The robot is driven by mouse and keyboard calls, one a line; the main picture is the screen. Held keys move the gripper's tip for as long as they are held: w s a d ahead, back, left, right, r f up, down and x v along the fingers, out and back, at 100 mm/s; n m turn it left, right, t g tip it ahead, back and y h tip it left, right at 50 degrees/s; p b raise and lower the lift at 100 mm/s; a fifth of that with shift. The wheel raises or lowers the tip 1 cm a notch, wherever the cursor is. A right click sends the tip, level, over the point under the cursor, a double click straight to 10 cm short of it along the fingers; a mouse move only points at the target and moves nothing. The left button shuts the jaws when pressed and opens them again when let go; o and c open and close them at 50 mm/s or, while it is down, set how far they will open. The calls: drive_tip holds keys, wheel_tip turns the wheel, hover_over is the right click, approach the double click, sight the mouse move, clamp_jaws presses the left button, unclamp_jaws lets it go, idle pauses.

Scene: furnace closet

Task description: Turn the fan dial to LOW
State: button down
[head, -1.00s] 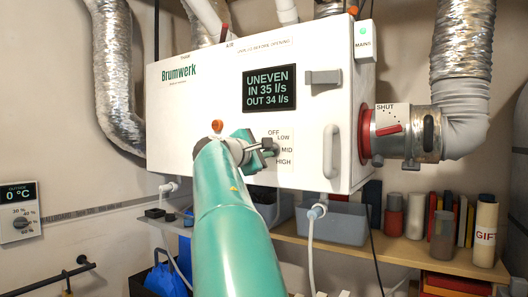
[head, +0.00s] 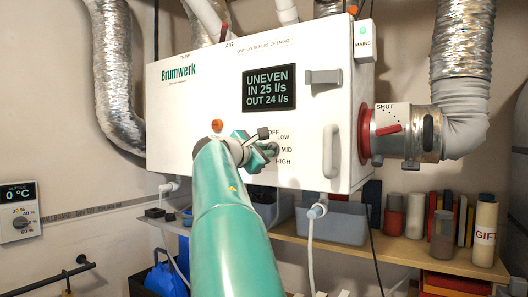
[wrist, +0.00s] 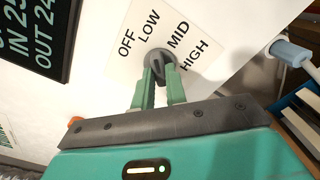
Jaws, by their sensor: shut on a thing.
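The fan dial (wrist: 159,62) is a small dark grey knob on a white label plate marked OFF, LOW, MID and HIGH. My gripper (wrist: 160,78) is shut on it, with one green finger on each side of the knob. Which mark the knob points to is hard to make out. In the head view my gripper (head: 268,150) covers most of the dial, just left of the labels. The unit's display (head: 269,88) reads UNEVEN, IN 25 l/s, OUT 24 l/s.
The white Brumwerk unit (head: 215,110) has an orange knob (head: 217,125) close to my wrist and a grey handle (head: 331,151) to the right. A SHUT damper (head: 403,132) sits on the right duct. A shelf (head: 400,249) with books and bins runs below.

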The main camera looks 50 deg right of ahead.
drive_tip(key=c, duration=1.4)
unclamp_jaws()
drive_tip(key=shift+s, duration=0.1)
drive_tip(key=shift+c, duration=0.2)
drive_tip(key=s+a, duration=0.1)
drive_tip(key=a, duration=1.2)
drive_tip(key=shift+a, duration=0.4)
drive_tip(key=shift+f, duration=0.1)
